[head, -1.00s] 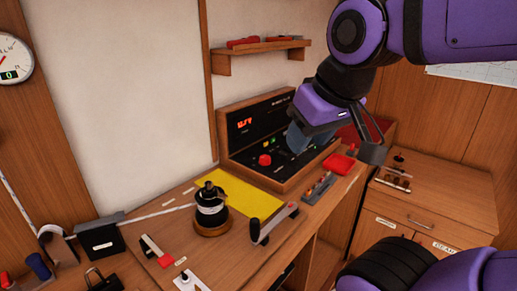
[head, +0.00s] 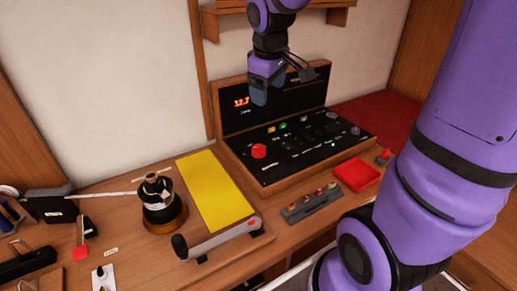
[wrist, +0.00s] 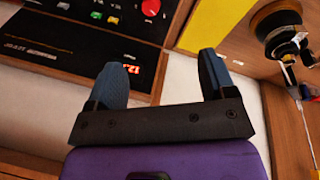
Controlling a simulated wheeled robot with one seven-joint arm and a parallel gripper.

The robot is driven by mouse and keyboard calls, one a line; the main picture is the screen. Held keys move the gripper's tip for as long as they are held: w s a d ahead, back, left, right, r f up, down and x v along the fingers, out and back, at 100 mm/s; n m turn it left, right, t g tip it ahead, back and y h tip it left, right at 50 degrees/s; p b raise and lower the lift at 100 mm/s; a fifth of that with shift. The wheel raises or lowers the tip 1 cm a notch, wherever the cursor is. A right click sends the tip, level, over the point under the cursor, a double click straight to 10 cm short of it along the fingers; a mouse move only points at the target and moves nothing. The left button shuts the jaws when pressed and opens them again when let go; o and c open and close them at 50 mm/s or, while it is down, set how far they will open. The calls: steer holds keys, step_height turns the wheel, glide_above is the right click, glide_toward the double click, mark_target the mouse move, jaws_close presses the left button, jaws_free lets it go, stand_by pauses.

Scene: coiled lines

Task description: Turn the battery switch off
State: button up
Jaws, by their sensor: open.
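A round red knob (head: 258,151) stands on the left part of the sloped black console (head: 318,138). It is the most switch-like red control there, but I cannot read a label that names it the battery switch. The knob also shows at the top edge of the wrist view (wrist: 151,7). My gripper (head: 259,97) hangs in the air in front of the console's upright display face, above the red knob and apart from it. In the wrist view its two blue fingers (wrist: 163,62) are spread with nothing between them.
A yellow sheet (head: 214,190) and a dark winch (head: 160,204) lie left of the console. A crank handle (head: 220,241), a grey block with several knobs (head: 310,204) and a red tray (head: 357,174) are in front. A shelf (head: 280,17) hangs above.

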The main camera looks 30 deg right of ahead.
steer(key=w+d+f+n+g, duration=0.1)
steer(key=w+d+f+n, duration=0.15)
steer(key=w+f, duration=0.45)
steer(key=n+g+y, duration=0.1)
steer(key=n, duration=0.1)
glide_toward(259, 148)
steer(key=f, duration=1)
steer(key=shift+w+d, duration=0.3)
steer(key=shift+w, duration=0.05)
steer(key=c, duration=0.9)
